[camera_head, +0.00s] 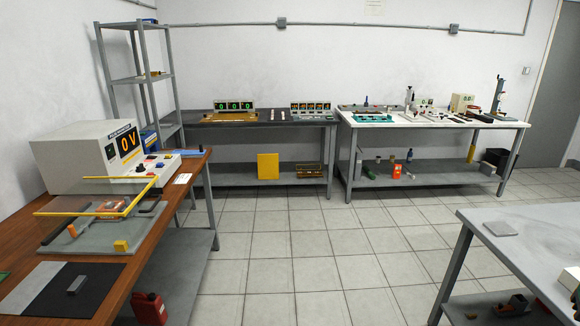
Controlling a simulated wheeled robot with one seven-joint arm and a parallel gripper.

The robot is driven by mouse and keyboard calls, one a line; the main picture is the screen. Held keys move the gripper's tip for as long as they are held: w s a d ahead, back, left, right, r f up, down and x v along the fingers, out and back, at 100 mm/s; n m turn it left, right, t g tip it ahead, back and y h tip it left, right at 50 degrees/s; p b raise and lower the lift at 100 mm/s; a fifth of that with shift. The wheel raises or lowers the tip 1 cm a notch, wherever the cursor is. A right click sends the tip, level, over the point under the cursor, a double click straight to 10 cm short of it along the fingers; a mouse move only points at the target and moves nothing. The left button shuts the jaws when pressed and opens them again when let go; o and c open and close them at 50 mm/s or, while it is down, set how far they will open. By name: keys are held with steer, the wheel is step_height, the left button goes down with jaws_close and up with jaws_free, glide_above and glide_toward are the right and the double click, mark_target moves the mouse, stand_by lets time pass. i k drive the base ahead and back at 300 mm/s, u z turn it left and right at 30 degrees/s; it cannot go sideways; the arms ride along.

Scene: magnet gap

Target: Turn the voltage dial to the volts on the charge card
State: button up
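A white instrument box (75,158) stands on the wooden bench at the left. Its orange display (128,143) reads "0 V". A sloped white control panel (165,167) adjoins its right side, with small dark and red knobs (140,169); which one is the voltage dial I cannot tell. A small white card (182,179) lies on the bench by the panel's right corner. It may be the charge card, but its writing is too small to read. My gripper is not in view.
A yellow-edged frame (105,211) stands over a grey plate in front of the box, with a yellow block (121,246) on the plate. Two equipment tables line the back wall. A grey table (540,250) is at the right. The tiled floor (310,250) between is clear.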

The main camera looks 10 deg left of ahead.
mark_target(140, 169)
steer(key=u, duration=0.05)
steer(key=i, duration=1.15)
steer(key=u, duration=0.55)
steer(key=i, duration=1.15)
steer(key=u, duration=0.95)
steer(key=i, duration=0.7)
steer(key=u, duration=0.3)
